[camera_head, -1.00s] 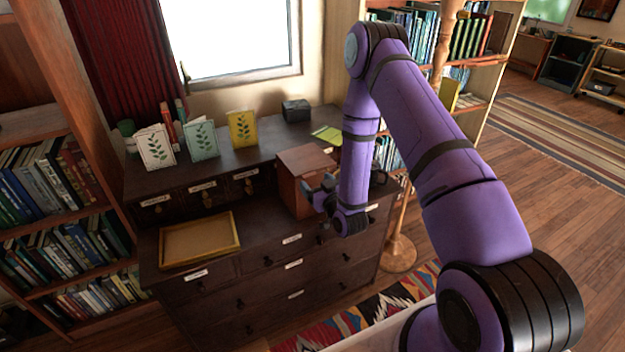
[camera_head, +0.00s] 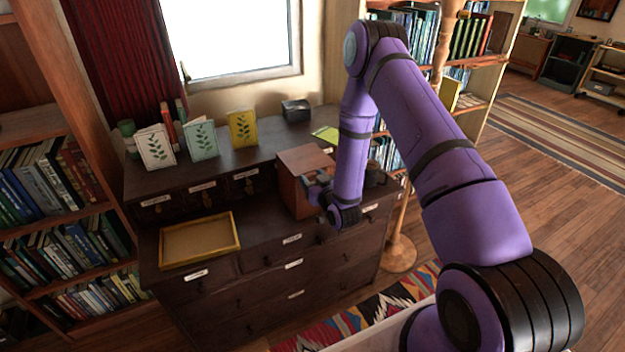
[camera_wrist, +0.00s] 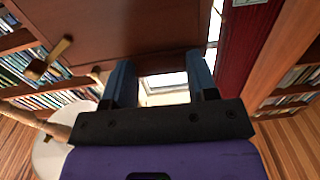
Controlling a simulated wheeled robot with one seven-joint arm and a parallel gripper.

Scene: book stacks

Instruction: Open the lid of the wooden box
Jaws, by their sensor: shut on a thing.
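The wooden box (camera_head: 291,190) is reddish brown and stands on the right part of the dark dresser, its top looking flat and down. My gripper (camera_head: 318,188) is at the front right of the box, against its front side, and my arm covers part of that side. In the wrist view, the wooden box's brown face (camera_wrist: 130,25) fills the top. My gripper's two blue fingers (camera_wrist: 160,75) stand on either side of a brown wooden piece at its edge. Whether this piece belongs to the lid cannot be told.
The dark dresser (camera_head: 265,228) carries a shallow yellow tray (camera_head: 236,243) at left. Several cards with leaf pictures, such as a yellow one (camera_head: 243,128), and a small dark box (camera_head: 296,110) stand on its raised back part. Bookshelves (camera_head: 45,200) flank the dresser.

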